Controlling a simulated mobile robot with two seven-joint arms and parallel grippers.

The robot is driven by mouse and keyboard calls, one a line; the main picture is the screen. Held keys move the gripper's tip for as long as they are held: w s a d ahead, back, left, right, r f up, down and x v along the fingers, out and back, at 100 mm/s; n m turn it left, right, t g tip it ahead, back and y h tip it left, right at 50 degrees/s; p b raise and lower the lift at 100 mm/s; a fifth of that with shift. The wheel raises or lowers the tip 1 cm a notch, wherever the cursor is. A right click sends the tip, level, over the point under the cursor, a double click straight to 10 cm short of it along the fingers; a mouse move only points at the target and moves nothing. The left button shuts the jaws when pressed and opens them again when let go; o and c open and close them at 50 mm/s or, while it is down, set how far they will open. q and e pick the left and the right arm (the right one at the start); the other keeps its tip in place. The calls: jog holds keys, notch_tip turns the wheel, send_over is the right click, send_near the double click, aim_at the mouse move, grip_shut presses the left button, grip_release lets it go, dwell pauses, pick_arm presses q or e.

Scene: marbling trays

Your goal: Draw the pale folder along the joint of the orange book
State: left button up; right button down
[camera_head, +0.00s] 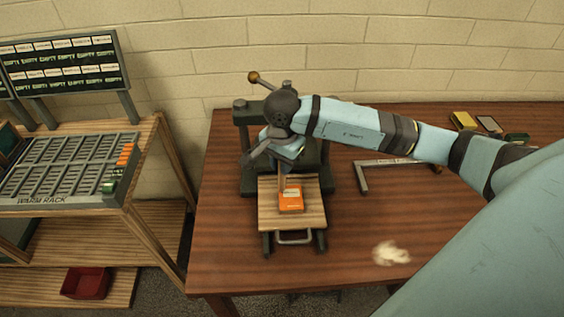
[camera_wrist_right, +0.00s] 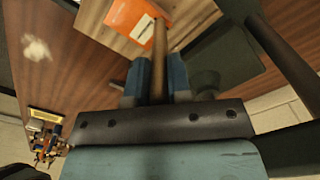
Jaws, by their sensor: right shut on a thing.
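The orange book (camera_head: 291,203) lies on a wooden board (camera_head: 265,214) at the front of a dark press. It also shows at the top of the right wrist view (camera_wrist_right: 122,14), with a pale label on it. My right gripper (camera_head: 284,164) is above the book's far edge, partly hiding the press. Its two blue fingers (camera_wrist_right: 157,85) are shut on the pale folder (camera_wrist_right: 159,45), a tan stick whose far end reaches down beside the book's edge. I cannot tell whether its tip touches the book. My left gripper is not in view.
The dark press (camera_head: 243,120) with a ball-ended lever stands behind the board. A metal angle frame (camera_head: 362,178), a whitish crumpled scrap (camera_head: 391,253) and a yellow block (camera_head: 464,120) lie on the table to the right. The warm rack (camera_head: 65,170) stands left, above a red bin (camera_head: 86,283).

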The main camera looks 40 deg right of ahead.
jog(key=shift+s+a+f+b, duration=0.1)
jog(key=shift+s+a+b, duration=0.25)
jog(key=shift+s, duration=0.2)
jog(key=shift+s+a, duration=0.15)
jog(key=shift+s, duration=0.15)
dwell(0.6)
jog(key=shift+s+a+b, duration=0.15)
jog(key=shift+s+b, duration=0.05)
jog(key=shift+b, duration=0.1)
jog(key=shift+s, duration=0.15)
dwell(0.3)
jog(key=shift+s+a+b, duration=0.2)
jog(key=shift+s+b, duration=0.05)
jog(key=shift+b, duration=0.1)
jog(key=shift+s+a, duration=0.1)
jog(key=shift+s, duration=0.1)
jog(key=shift+s+a, duration=0.1)
jog(key=shift+s, duration=0.05)
